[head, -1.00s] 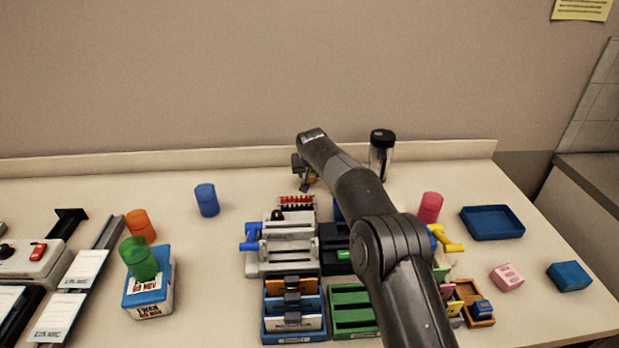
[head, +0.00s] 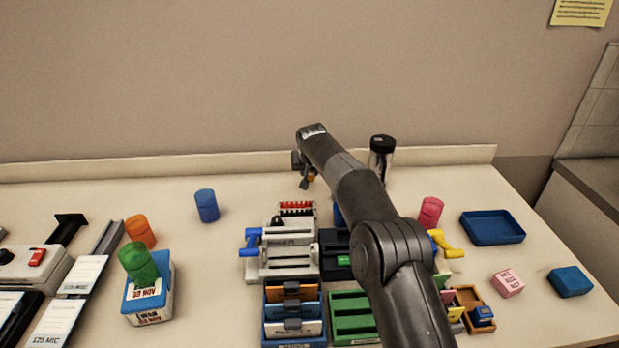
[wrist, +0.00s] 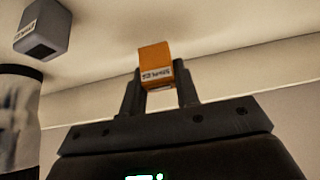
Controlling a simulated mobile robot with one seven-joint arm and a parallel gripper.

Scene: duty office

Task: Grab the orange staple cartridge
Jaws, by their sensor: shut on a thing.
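The orange staple cartridge (wrist: 155,65) is between the two fingers of my gripper (wrist: 161,88) in the wrist view. It carries a white label with dark print. The fingers are shut on its sides. In the head view my gripper (head: 306,181) is at the back of the table, near the wall, and a small bit of orange (head: 312,178) shows at it. My arm hides much of the gripper there.
A dark-lidded jar (head: 381,157) stands right of my gripper. A grey block (wrist: 43,28) shows in the wrist view. A blue cup (head: 207,205) is left. A blue tray (head: 492,226) is right.

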